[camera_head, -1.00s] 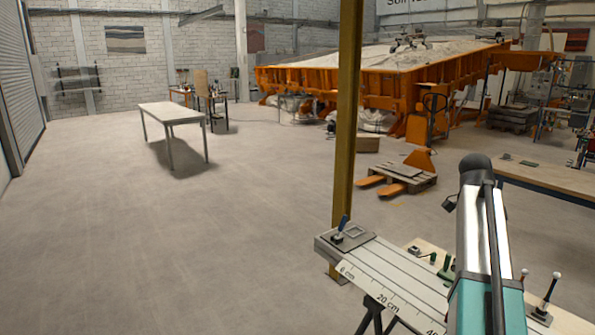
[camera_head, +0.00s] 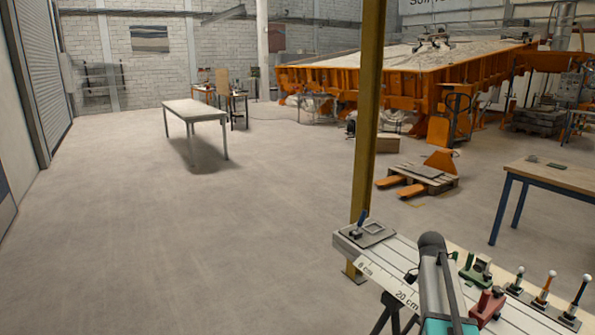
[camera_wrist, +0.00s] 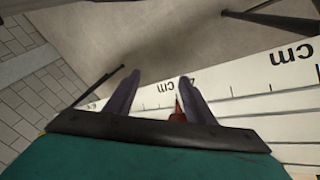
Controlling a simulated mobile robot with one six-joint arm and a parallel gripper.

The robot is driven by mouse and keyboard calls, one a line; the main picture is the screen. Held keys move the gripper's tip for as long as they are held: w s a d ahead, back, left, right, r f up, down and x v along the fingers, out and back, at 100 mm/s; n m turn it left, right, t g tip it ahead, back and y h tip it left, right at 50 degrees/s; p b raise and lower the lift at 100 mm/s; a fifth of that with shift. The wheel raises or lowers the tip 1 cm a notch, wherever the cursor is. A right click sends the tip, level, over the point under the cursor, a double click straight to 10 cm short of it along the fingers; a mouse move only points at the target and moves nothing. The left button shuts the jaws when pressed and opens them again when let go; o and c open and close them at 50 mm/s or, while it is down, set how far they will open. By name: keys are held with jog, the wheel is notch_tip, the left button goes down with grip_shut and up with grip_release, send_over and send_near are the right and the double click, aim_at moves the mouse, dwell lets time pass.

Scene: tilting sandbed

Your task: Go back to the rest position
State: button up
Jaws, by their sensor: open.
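My gripper shows in the wrist view (camera_wrist: 155,90) with its two dark fingers apart and nothing held between them. Below and beyond the fingers lies the light grooved bench (camera_head: 385,268) with a centimetre scale along its edge; the scale also shows large in the wrist view (camera_wrist: 265,75). A small red part shows by the right finger in the wrist view. In the head view my arm reaches over the bench at the lower right, and the gripper's fingers cannot be made out there.
A yellow post (camera_head: 368,120) stands just behind the bench. Small fixtures with ball-topped levers (camera_head: 545,290) stand at the bench's right. A pallet truck (camera_head: 425,178), a blue-legged table (camera_head: 550,178), a pale table (camera_head: 195,112) and the orange sandbed (camera_head: 400,80) stand farther off. The left floor is clear.

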jog(key=s+a+f+n+g+b, duration=0.15)
jog(key=s+a+f, duration=0.3)
jog(key=f, duration=0.45)
jog(key=s+a+f+n+b, duration=0.1)
jog(key=s+a+f+n, duration=0.15)
jog(key=a+f, duration=0.45)
jog(key=s+a+f+n+g+b, duration=0.1)
jog(key=s+a+f+n, duration=0.2)
jog(key=f, duration=0.8)
jog(key=s+a+f+n+y+b, duration=0.1)
jog(key=s+a+f+n, duration=0.5)
jog(key=s+f, duration=0.3)
jog(key=s+a+f+n+t+y+b, duration=0.1)
jog(key=s+a+f+n+y, duration=0.1)
jog(key=s+a+f+n, duration=0.4)
jog(key=s+f, duration=0.4)
jog(key=s, duration=0.2)
jog(key=shift+a+f+n, duration=0.15)
jog(key=shift+a+n, duration=0.15)
jog(key=shift+a, duration=0.1)
jog(key=c, duration=0.5)
jog(key=shift+o, duration=0.2)
